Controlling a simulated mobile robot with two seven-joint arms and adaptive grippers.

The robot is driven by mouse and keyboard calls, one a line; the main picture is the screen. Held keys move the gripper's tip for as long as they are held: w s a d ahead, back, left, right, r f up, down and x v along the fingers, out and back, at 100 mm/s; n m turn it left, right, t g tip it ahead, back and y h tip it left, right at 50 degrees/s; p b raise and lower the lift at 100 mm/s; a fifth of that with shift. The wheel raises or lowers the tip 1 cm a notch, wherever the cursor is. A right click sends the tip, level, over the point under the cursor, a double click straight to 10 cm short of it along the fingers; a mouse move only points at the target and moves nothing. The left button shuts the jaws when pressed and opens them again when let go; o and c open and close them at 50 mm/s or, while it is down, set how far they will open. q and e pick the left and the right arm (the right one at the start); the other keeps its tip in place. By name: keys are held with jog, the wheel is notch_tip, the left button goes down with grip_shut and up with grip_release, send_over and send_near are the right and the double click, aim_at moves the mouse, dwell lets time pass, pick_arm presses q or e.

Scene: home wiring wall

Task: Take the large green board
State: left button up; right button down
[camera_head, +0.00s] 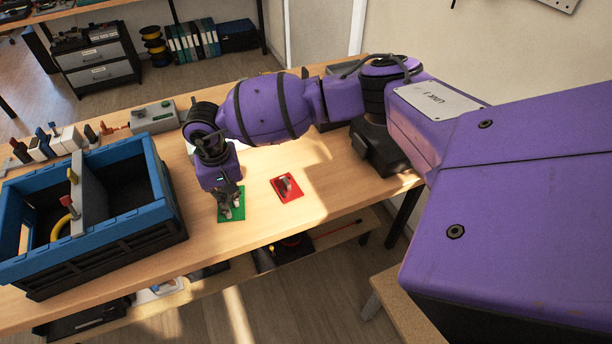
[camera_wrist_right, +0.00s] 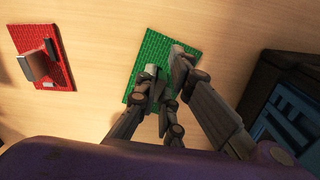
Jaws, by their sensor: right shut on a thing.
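The green board (camera_head: 224,216) lies on the wooden table in the head view, right of the blue crate. It also shows in the right wrist view (camera_wrist_right: 152,50), with my gripper over its lower part. My right gripper (camera_head: 232,206) reaches down onto the board from above. In the right wrist view its fingers (camera_wrist_right: 168,68) are shut on a part of the board, and the fingers hide much of that part. I cannot tell whether the board is lifted off the table. My left gripper is not in view.
A red board (camera_head: 288,188) with a dark raised part lies on the table to the right. A blue and black crate (camera_head: 150,205) stands close on the left. A grey box (camera_head: 153,117) and several small items line the table's back left. Bare table (camera_head: 330,165) lies right of the red board.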

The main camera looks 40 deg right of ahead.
aim_at(230, 201)
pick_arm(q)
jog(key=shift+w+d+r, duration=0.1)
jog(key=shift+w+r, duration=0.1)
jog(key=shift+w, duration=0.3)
pick_arm(e)
jog(key=shift+r, duration=0.15)
jog(key=shift+w+r+p, duration=0.1)
jog(key=shift+r+p, duration=0.2)
jog(key=shift+r, duration=1.1)
jog(key=shift+r+p, duration=0.4)
jog(key=shift+r, duration=0.05)
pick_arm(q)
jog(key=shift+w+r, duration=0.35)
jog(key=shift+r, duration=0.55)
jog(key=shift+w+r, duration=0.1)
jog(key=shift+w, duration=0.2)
